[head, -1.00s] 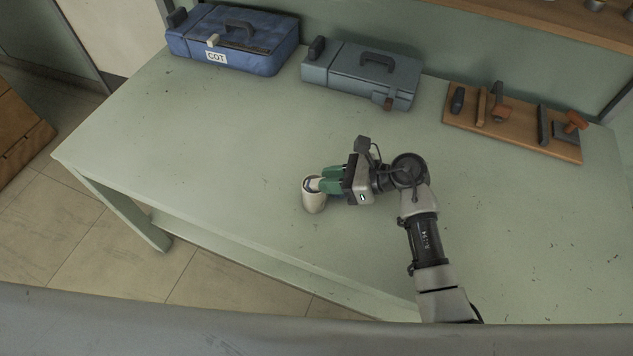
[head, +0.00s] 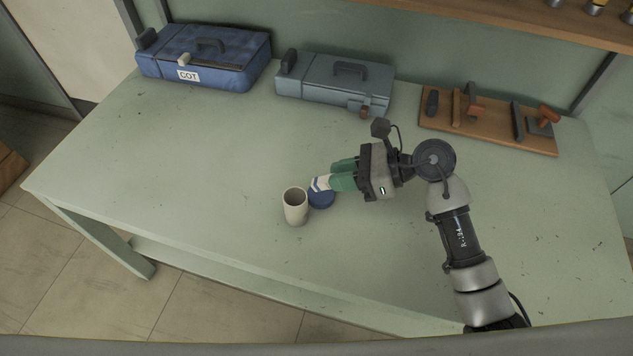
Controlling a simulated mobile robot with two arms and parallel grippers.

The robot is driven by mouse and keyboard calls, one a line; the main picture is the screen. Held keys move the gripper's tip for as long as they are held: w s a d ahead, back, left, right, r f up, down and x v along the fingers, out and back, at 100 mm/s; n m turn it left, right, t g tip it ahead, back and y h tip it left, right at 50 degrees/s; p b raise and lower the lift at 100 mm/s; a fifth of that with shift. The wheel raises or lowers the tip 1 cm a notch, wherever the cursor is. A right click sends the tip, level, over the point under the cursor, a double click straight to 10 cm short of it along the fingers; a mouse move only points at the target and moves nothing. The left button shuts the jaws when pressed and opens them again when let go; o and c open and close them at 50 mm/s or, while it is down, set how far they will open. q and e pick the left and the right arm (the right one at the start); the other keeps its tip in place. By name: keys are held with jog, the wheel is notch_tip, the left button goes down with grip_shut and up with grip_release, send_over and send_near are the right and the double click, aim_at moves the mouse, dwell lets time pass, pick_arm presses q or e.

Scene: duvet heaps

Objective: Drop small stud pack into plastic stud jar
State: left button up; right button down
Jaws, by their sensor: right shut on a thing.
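The stud jar (head: 295,208) is a small cream cup-like jar. It stands upright on the green table with its mouth open and empty-looking. My right gripper (head: 330,178) has green fingers and is just right of the jar, apart from it. It is shut on a small white pack with a blue stripe (head: 320,184), which I take for the stud pack. The pack sticks out at the fingertips, to the upper right of the jar's mouth. My left gripper is not in view.
A blue round thing, perhaps a lid (head: 321,200), is under the fingertips beside the jar. A blue case (head: 205,55), a grey case (head: 335,82) and a wooden tool board (head: 490,132) stand along the back. The table's left part is clear; its front edge is near the jar.

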jog(key=s+r+v, duration=0.1)
jog(key=v, duration=0.5)
jog(key=shift+b, duration=0.4)
jog(key=shift+s+r, duration=0.1)
jog(key=w+a+p, duration=0.4)
jog(key=a+p, duration=0.4)
jog(key=a, duration=0.2)
notch_tip(320, 180, down, 5)
jog(key=b, duration=0.4)
jog(key=shift+f, duration=0.25)
jog(key=c, duration=0.9)
grip_release()
jog(key=shift+c, duration=0.2)
